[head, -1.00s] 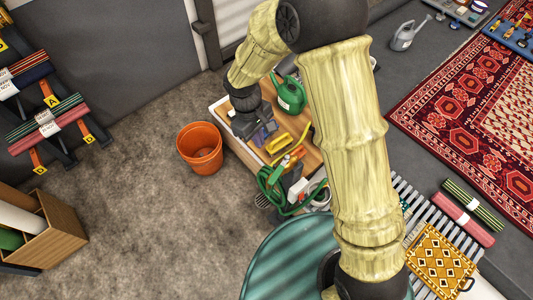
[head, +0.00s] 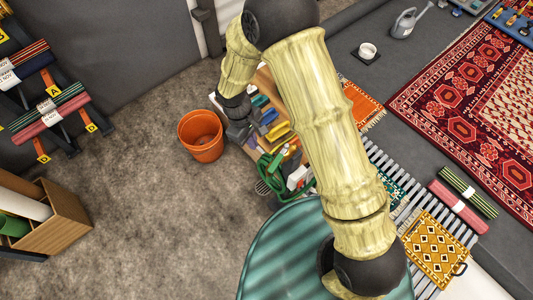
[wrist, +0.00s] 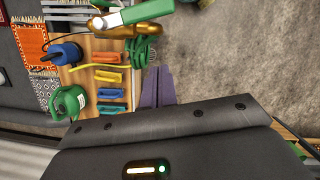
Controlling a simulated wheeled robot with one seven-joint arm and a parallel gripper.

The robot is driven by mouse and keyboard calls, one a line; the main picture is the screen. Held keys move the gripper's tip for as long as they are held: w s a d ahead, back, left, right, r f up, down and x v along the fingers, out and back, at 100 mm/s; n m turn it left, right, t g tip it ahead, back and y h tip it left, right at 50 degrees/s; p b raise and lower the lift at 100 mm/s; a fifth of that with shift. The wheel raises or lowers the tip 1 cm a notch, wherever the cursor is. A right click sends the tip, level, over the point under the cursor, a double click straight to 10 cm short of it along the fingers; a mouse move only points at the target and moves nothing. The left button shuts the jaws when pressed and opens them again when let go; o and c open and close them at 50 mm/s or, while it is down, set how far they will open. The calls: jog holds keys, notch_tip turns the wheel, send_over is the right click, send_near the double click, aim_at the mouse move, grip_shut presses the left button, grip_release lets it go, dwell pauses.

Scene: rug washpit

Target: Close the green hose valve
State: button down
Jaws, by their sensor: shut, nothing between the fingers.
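My gripper (wrist: 158,72) shows purple fingers, closed and empty, below the hose in the wrist view and apart from the lever. In the head view my gripper (head: 238,131) is small and dark at the bench's left side.
An orange bucket (head: 201,135) stands left of the bench. The grey floor (head: 150,220) in front is clear.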

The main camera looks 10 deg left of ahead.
aim_at(279, 158)
jog(key=d+f, duration=0.1)
jog(key=s+d+f+p, duration=0.1)
jog(key=d+f, duration=0.1)
jog(key=s+d+f, duration=0.1)
jog(key=shift+d+f, duration=0.15)
jog(key=shift+d, duration=0.2)
